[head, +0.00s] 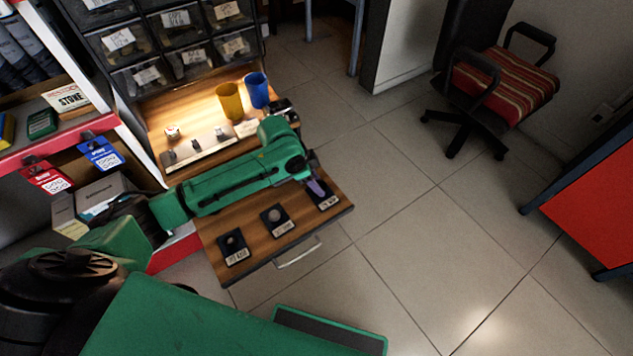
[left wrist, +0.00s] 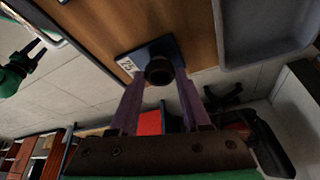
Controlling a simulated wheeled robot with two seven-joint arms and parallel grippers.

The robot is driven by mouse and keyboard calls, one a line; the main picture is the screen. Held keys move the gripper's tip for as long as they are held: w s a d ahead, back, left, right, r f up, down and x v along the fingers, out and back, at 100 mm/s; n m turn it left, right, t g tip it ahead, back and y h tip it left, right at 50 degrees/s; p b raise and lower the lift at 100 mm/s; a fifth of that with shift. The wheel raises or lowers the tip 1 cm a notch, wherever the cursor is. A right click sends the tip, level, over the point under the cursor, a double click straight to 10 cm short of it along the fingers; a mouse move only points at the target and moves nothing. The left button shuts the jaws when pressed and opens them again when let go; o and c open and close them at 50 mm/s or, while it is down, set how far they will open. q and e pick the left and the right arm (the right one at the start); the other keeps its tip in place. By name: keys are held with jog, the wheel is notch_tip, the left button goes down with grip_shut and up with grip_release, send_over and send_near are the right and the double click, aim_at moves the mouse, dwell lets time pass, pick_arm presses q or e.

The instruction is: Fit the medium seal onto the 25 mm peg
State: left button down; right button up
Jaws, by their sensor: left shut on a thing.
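My left gripper (head: 315,186) is over the right-hand end of the wooden board. In the left wrist view its purple fingers (left wrist: 159,75) are shut on a small black ring, the medium seal (left wrist: 158,72). The seal is at the dark 25 mm peg base (left wrist: 143,52), whose white label seems to read 25. The peg is hidden, so I cannot tell whether the seal is around it or just above it. In the head view this base (head: 328,201) is partly covered by the gripper. My right gripper is not clearly shown.
Two other labelled black peg bases (head: 274,220) (head: 233,248) stand on the board (head: 252,222). Behind my left arm are a pale tray (head: 202,153) with small parts, a yellow cup (head: 230,101) and a blue cup (head: 257,90).

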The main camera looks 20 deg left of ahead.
pick_arm(q)
jog(key=shift+f, duration=0.1)
dwell(0.6)
jog(key=shift+p, duration=0.6)
jog(key=shift+p, duration=0.5)
jog(key=shift+f+b, duration=0.35)
jog(key=shift+f, duration=0.25)
jog(key=c, duration=0.6)
grip_release()
jog(key=shift+c, duration=0.2)
